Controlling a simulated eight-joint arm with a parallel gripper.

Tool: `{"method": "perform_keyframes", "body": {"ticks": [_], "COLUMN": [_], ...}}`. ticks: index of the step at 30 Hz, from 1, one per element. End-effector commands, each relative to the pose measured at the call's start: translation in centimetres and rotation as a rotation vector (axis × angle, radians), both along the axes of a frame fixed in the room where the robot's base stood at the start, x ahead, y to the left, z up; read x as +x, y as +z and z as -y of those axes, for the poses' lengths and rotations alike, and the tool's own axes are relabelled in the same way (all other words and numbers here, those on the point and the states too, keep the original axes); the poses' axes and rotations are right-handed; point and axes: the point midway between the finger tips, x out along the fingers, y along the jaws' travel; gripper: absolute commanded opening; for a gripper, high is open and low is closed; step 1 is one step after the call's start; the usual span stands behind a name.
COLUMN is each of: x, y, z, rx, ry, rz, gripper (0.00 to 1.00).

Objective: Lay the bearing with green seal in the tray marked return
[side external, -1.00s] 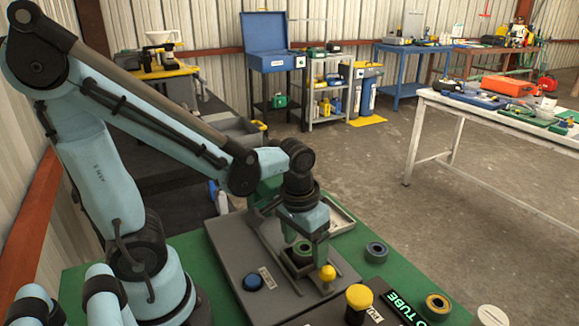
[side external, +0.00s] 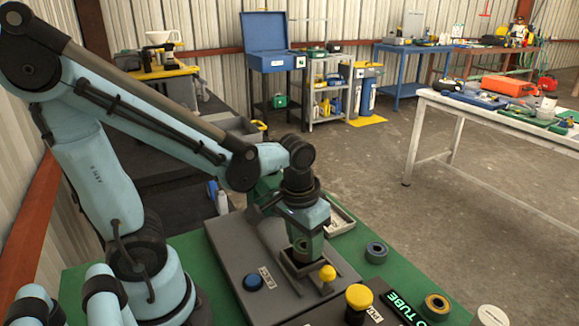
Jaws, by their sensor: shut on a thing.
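My gripper (side external: 309,232) points down over the dark grey fixture and is shut on a bearing with a green seal (side external: 302,246). The fingers hide part of the bearing. It is at a small dark square holder (side external: 304,266); I cannot tell whether it touches the holder. A pale-rimmed tray (side external: 345,213) lies behind and to the right of my gripper, partly hidden by it. I cannot read any marking on this tray.
The dark grey fixture (side external: 228,250) carries a blue button (side external: 253,282). A yellow knob (side external: 327,273) stands close by the holder; a larger yellow knob (side external: 359,297) stands nearer.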

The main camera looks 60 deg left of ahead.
Motion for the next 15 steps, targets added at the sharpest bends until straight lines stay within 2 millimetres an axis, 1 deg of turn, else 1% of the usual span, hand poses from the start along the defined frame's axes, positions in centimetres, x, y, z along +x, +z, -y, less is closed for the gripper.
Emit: {"method": "perform_keyframes", "body": {"ticks": [5,10,15], "x": [-0.1,-0.1,-1.8], "y": [1.4,3.6,5.4], "z": [0.0,0.0,3.0], "rx": [0.0,0.0,0.0], "ry": [0.0,0.0,-0.011], "rz": [0.0,0.0,-0.001], "gripper": [0.11,0.11,0.11]}}
